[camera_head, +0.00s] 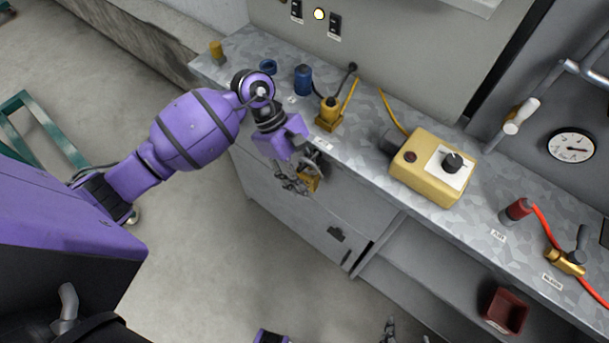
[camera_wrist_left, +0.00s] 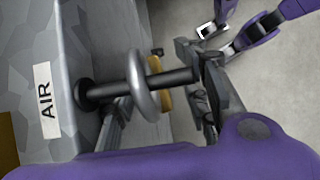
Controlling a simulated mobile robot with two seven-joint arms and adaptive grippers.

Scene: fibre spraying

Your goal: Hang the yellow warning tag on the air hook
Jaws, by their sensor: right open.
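The yellow warning tag (camera_head: 311,184) is at the bench front, below the bench edge, partly hidden by my left gripper (camera_head: 293,182). In the left wrist view, a black peg, the air hook (camera_wrist_left: 175,78), sticks out beside the AIR label. The tag's grey ring (camera_wrist_left: 143,86) is around the peg, and part of the yellow tag (camera_wrist_left: 166,97) shows behind it. My left gripper's fingers (camera_wrist_left: 160,105) are apart on either side of the ring and peg. My right gripper (camera_head: 391,330) is open, low at the bottom edge of the head view, cut off there.
The bench top (camera_head: 365,125) holds a blue fitting (camera_head: 303,80), a yellow fitting (camera_head: 329,112), a yellow control box (camera_head: 434,168) and a red fitting (camera_head: 517,210). A red bin (camera_head: 505,310) sits on the lower shelf. The floor before the cabinet is clear.

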